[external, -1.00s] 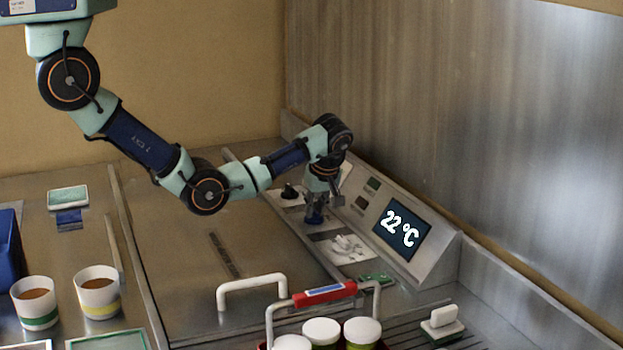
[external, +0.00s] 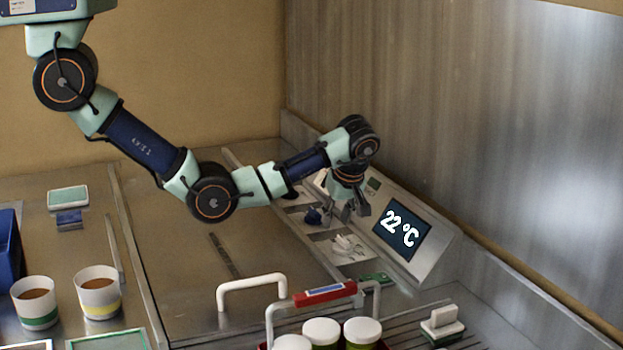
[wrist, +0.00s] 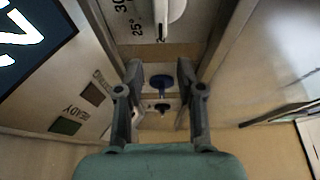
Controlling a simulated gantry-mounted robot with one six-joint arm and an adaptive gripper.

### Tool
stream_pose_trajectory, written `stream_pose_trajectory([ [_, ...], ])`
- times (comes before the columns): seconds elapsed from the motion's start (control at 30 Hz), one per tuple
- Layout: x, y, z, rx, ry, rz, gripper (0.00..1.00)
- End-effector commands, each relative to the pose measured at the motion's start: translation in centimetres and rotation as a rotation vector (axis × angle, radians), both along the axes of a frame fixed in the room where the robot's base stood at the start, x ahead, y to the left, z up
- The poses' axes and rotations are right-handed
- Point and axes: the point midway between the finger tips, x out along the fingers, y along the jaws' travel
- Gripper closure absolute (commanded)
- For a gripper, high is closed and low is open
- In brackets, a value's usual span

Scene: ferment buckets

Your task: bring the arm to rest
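My gripper (external: 347,208) hangs over the strip in front of the control panel, fingers pointing down. In the wrist view its two fingers (wrist: 158,72) are spread, with nothing held between them.
The sloped panel display (external: 402,229) reads 22 °C, close to the gripper's right. A white-handled lid (external: 175,255) covers the middle. A red-handled carrier (external: 325,293) with white-lidded tubs stands in front. Two cups (external: 97,291) are at left. The steel wall (external: 460,120) bounds the right.

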Motion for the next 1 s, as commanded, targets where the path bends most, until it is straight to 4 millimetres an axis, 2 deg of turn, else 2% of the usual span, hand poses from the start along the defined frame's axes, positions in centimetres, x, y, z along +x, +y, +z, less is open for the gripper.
stream_pose_trajectory([
  [0.1, -1.2, -0.6, 0.0, 0.000, 0.000, -0.001, 0.62],
  [0.2, -1.6, -0.8, 0.0, 0.001, 0.000, 0.000, 0.62],
  [0.83, -1.5, -0.8, 0.0, 0.000, 0.000, 0.001, 0.62],
  [0.93, 0.4, 0.2, 0.4, -0.021, 0.006, -0.009, 0.62],
  [0.97, 1.7, 0.8, 0.6, -0.034, 0.008, -0.016, 0.62],
  [1.0, 3.7, 2.1, 1.0, -0.056, 0.009, -0.033, 0.62],
])
